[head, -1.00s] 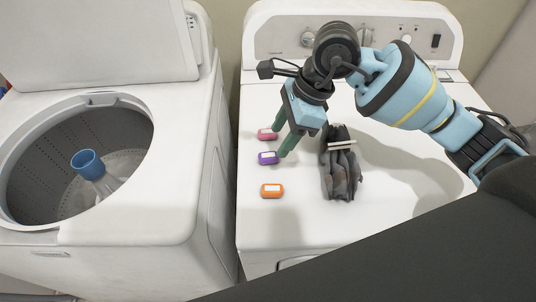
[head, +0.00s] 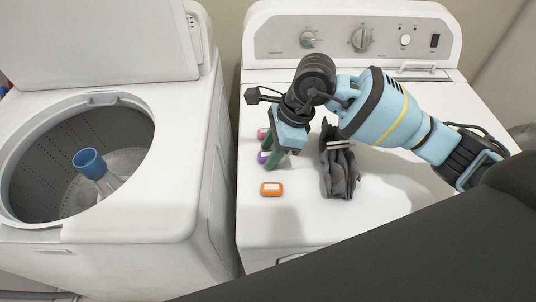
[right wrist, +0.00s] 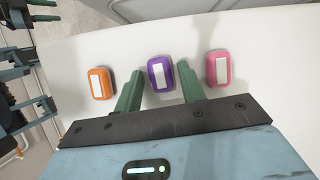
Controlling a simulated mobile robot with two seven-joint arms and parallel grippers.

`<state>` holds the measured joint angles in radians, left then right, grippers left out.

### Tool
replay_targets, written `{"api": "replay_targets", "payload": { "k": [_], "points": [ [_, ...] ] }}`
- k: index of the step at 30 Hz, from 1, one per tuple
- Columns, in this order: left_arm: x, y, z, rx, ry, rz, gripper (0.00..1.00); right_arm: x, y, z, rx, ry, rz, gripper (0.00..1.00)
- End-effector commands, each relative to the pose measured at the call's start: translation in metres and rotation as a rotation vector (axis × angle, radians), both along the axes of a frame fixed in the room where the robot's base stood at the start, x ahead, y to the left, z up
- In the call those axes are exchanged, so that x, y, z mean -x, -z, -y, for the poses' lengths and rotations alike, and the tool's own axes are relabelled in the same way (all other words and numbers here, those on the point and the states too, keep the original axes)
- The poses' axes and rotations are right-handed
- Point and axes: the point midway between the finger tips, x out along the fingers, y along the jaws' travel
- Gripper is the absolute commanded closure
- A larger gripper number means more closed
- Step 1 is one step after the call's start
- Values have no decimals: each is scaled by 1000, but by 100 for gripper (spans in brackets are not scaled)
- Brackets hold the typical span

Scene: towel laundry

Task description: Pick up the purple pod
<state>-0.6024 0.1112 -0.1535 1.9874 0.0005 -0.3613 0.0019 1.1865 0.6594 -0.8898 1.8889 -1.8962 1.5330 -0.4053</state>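The purple pod (head: 263,157) lies on the white top of the right machine, partly hidden in the head view by my right gripper (head: 270,160). In the right wrist view the purple pod (right wrist: 161,74) shows whole, with a white label. My right gripper (right wrist: 160,88) is open and empty, pointing down, with one green fingertip at each side of the pod's near end. I cannot tell whether a finger touches it. Green finger-like parts, perhaps my left gripper (right wrist: 46,11), show at the upper left of the right wrist view; their state is unclear.
A pink pod (right wrist: 218,68) and an orange pod (right wrist: 100,83) lie on either side of the purple one. A dark grey folded cloth bundle (head: 341,170) lies right of the pods. The open washer (head: 180,140) stands left across a gap.

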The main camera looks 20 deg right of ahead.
Motion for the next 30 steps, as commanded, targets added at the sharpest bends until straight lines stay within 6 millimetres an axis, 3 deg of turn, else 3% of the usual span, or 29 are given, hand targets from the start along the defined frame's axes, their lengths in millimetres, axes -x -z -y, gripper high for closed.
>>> {"api": "replay_targets", "payload": {
  "k": [1,8,17,30],
  "points": [
    [0,0,0,0,0,0,64,0,0,0,0,0,0,67],
    [0,0,0,0,0,0,64,0,-1,0,0,0,1,95],
    [0,-2,0,1,0,3,64,-1,-7,0,0,0,3,95],
    [0,-1,0,1,-1,1,64,0,-81,0,-1,-2,4,95]
  ]
}}
